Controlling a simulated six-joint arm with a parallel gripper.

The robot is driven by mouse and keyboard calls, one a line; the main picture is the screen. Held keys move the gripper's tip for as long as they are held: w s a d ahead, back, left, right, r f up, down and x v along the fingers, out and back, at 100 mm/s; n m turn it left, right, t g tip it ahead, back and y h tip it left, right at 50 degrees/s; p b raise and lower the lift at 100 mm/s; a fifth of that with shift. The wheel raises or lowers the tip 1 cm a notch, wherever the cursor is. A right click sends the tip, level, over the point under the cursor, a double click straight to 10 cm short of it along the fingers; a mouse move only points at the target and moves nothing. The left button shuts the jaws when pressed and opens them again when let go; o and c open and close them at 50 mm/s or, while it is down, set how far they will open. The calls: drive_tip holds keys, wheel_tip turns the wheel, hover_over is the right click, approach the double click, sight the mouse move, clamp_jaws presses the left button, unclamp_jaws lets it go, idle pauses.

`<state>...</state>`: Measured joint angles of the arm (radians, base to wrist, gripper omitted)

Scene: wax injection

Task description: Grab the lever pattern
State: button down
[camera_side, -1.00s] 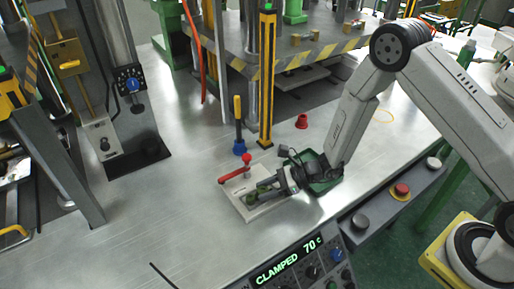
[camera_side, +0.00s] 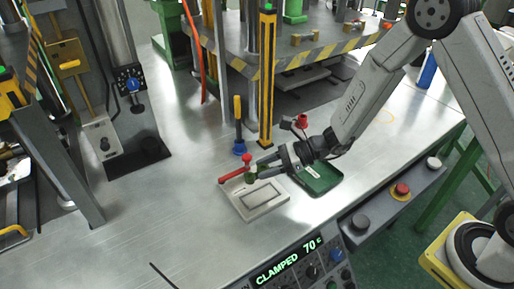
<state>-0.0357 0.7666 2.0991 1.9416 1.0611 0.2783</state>
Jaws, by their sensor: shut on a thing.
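A green tray (camera_side: 326,187) with a pale piece in it lies right of the plate. A yellow-and-black post (camera_side: 267,80) and a yellow-handled tool (camera_side: 238,125) stand behind. A control panel (camera_side: 300,262) reading "CLAMPED 70 C" is in front.

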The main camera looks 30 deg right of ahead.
drive_tip(key=shift+r, duration=0.85)
